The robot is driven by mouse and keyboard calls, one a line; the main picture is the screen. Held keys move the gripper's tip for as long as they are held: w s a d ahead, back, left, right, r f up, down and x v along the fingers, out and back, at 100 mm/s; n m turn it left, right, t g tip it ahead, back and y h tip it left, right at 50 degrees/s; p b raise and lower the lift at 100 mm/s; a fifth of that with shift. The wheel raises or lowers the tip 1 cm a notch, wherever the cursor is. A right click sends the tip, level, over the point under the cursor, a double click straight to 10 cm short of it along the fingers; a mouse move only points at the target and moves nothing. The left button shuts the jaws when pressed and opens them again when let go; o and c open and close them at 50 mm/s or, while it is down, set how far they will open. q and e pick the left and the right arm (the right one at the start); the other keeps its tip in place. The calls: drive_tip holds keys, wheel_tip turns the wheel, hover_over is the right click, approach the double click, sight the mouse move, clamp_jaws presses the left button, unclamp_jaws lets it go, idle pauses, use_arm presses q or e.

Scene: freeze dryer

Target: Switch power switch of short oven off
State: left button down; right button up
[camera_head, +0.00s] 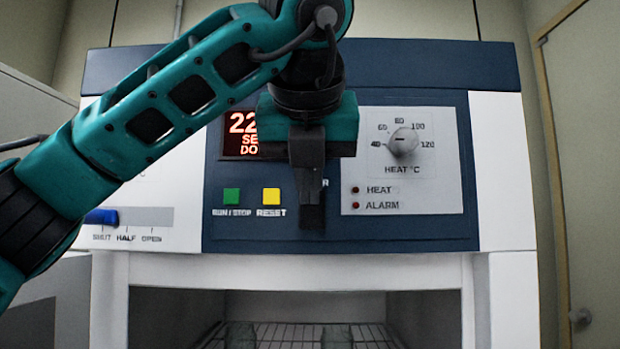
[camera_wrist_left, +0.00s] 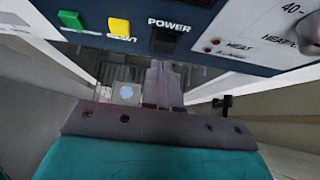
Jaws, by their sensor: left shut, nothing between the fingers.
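The short oven (camera_head: 505,170) is a white cabinet with a dark blue control panel (camera_head: 400,232). In the left wrist view its black power switch (camera_wrist_left: 164,41) sits just below the POWER label. My left gripper (camera_head: 312,214) is in front of this part of the panel and covers most of the label in the head view. Its fingers (camera_wrist_left: 162,72) are shut and empty, with their tips close below the switch in the left wrist view. I cannot tell whether they touch it, or which way the switch is set. My right gripper is not in view.
Left of the switch are a yellow RESET button (camera_head: 271,196) and a green RUN/STOP button (camera_head: 231,195). A heat dial (camera_head: 403,141) is to the right. A lit red display (camera_head: 238,134) is partly hidden by my arm. The oven's chamber with a wire rack (camera_head: 290,337) is open below.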

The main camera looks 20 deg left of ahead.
use_arm(q)
drive_tip(key=shift+w+a+r, duration=0.1)
drive_tip(key=shift+w+a, duration=0.05)
drive_tip(key=shift+w, duration=0.4)
drive_tip(key=shift+w+a+r, duration=0.1)
drive_tip(key=shift+w+a, duration=0.05)
drive_tip(key=shift+w, duration=0.4)
drive_tip(key=shift+p, duration=0.3)
drive_tip(key=shift+w+a+r, duration=0.1)
drive_tip(key=shift+w+r, duration=0.05)
drive_tip(key=shift+w, duration=0.3)
drive_tip(key=shift+r, duration=0.1)
drive_tip(key=shift+r+p, duration=0.7)
drive_tip(key=shift+p, duration=0.15)
drive_tip(key=shift+s, duration=0.15)
